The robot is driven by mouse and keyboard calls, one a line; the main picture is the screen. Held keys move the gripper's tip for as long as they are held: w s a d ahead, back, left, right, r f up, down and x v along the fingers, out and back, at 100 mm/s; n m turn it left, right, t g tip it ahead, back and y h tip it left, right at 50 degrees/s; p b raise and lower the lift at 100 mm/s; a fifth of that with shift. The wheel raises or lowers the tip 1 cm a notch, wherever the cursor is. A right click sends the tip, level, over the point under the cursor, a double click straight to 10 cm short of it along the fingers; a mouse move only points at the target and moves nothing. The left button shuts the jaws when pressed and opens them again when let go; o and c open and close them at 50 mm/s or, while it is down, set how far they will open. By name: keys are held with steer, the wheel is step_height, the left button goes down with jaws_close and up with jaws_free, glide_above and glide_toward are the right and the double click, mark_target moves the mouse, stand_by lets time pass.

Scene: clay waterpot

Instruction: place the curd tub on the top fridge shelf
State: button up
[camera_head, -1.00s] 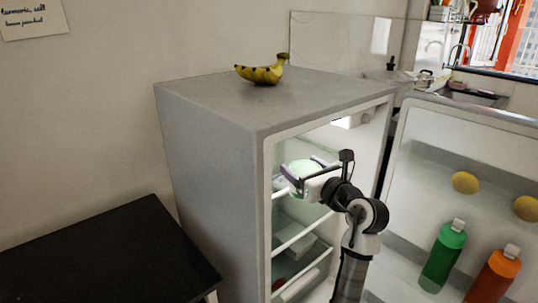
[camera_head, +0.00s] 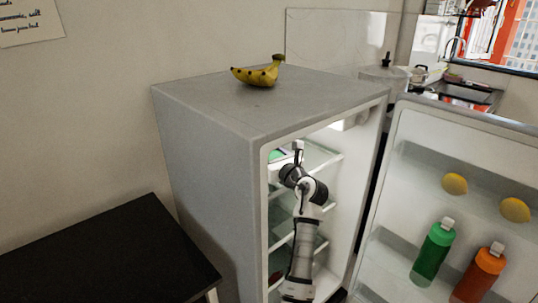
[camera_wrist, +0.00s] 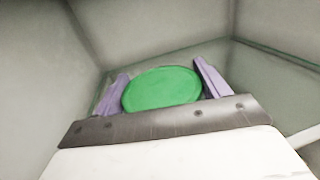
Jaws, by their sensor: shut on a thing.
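The curd tub (camera_wrist: 162,88) shows in the wrist view as a round green lid between the two purple fingers of my gripper (camera_wrist: 160,82). My gripper is shut on the tub. In the head view my arm reaches into the open fridge (camera_head: 203,150) at the height of the top shelf (camera_head: 325,160). A small bit of green shows there near the fridge's left inner edge; my arm and the fridge side hide most of the tub and the fingers. I cannot tell whether the tub touches the shelf.
The fridge door (camera_head: 440,150) stands open at the right, with lemons (camera_head: 454,184), a green bottle (camera_head: 433,250) and an orange bottle (camera_head: 478,275). Bananas (camera_head: 258,72) lie on the fridge top. A black table (camera_head: 105,262) stands at the left. Fridge walls enclose my gripper closely.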

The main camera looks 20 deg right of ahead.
steer(key=shift+f, duration=0.15)
steer(key=o, duration=1.3)
steer(key=shift+f, duration=0.1)
steer(key=shift+s, duration=0.1)
steer(key=s+b, duration=0.1)
steer(key=s, duration=0.3)
steer(key=s+d, duration=0.1)
steer(key=s, duration=0.2)
steer(key=s+b, duration=0.1)
steer(key=s, duration=0.3)
steer(key=shift+s+d+b, duration=0.35)
steer(key=shift+d, duration=0.05)
